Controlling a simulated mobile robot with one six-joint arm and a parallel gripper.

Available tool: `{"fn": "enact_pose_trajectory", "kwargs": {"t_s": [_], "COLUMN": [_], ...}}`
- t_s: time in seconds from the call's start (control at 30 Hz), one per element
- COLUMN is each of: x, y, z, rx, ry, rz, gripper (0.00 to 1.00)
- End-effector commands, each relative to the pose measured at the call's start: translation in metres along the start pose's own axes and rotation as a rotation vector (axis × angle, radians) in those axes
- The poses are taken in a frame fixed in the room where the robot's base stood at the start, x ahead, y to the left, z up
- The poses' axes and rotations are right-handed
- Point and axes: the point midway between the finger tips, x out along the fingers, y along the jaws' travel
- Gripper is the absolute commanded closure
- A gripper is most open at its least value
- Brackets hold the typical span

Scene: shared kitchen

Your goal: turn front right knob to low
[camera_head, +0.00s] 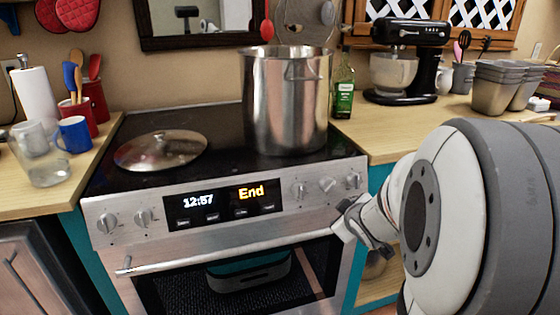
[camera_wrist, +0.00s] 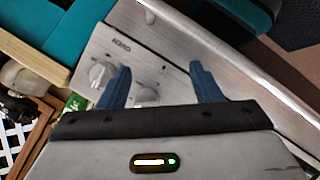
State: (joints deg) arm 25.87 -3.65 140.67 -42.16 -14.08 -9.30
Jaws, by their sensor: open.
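The stove's front panel (camera_head: 225,207) has three knobs at its right end: a left one (camera_head: 299,190), a middle one (camera_head: 326,185) and a rightmost one (camera_head: 353,181). Which is the front right knob, I cannot tell from labels. My gripper (camera_head: 345,222) is open, just below and in front of these knobs. In the wrist view my open gripper (camera_wrist: 159,68) faces the panel (camera_wrist: 165,50). The rightmost knob (camera_wrist: 101,73) lies beside the left finger. The middle knob (camera_wrist: 147,93) shows between the fingers, partly hidden by the gripper body. No grip is visible.
A tall steel pot (camera_head: 287,100) stands on the right of the cooktop, and a glass lid (camera_head: 160,150) lies on its left. The oven handle (camera_head: 225,250) runs below the panel. A green bottle (camera_head: 344,95) stands on the right counter (camera_head: 400,135).

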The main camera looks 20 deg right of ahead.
Motion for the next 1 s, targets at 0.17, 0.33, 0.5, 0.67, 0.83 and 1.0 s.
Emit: {"fn": "enact_pose_trajectory", "kwargs": {"t_s": [0.17, 0.33, 0.5, 0.67, 0.83, 1.0], "x": [0.001, -0.01, -0.017, -0.004, 0.021, 0.04], "y": [0.035, 0.041, 0.04, 0.037, 0.034, 0.032], "z": [-0.015, -0.022, -0.025, -0.033, -0.047, -0.059], "rx": [-0.176, -0.27, -0.302, -0.307, -0.307, -0.306], "ry": [0.258, 0.452, 0.543, 0.558, 0.557, 0.555], "rz": [0.01, -0.01, -0.023, -0.029, -0.028, -0.026], "gripper": [0.42, 0.42, 0.42, 0.42, 0.42, 0.42]}}
